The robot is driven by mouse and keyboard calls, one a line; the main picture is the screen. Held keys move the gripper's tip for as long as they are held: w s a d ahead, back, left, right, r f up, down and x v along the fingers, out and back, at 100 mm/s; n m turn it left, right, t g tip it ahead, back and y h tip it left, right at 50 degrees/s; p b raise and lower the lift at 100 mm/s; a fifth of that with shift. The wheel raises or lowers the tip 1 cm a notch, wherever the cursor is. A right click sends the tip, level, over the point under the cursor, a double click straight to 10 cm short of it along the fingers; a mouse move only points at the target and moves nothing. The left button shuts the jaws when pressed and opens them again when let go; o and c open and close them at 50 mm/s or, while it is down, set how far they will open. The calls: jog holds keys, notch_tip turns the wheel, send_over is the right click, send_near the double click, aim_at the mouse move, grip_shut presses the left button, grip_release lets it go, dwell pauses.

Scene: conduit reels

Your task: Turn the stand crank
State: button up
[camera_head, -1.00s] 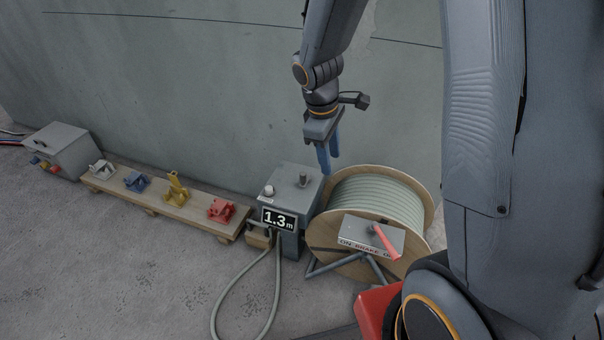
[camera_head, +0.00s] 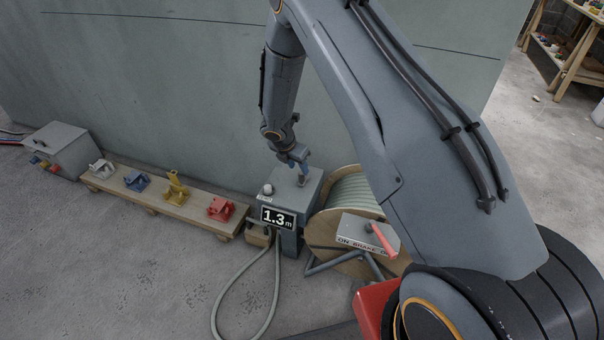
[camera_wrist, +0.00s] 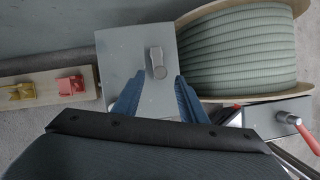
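The stand is a grey box (camera_head: 272,203) with a display reading 1.3 m, beside the reel. A small grey crank (camera_wrist: 158,62) with an upright handle is on its top. My gripper (camera_head: 301,170) is just above the box top at the crank. In the wrist view my gripper (camera_wrist: 159,77) has its two blue fingers apart, with the crank handle just beyond and between the tips. Nothing is held. In the head view the fingers partly hide the crank, and contact cannot be told.
A cable reel (camera_head: 330,232) stands right of the box, with a red brake lever (camera_head: 382,240) at its front. A plank (camera_head: 150,196) with several coloured clamps lies left. A pale hose (camera_head: 219,292) loops on the floor. The wall (camera_head: 190,80) is close behind.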

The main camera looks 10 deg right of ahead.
aim_at(301, 173)
jog(key=shift+p+x, duration=0.3)
jog(key=shift+x, duration=2.8)
jog(key=shift+c, duration=0.2)
grip_shut()
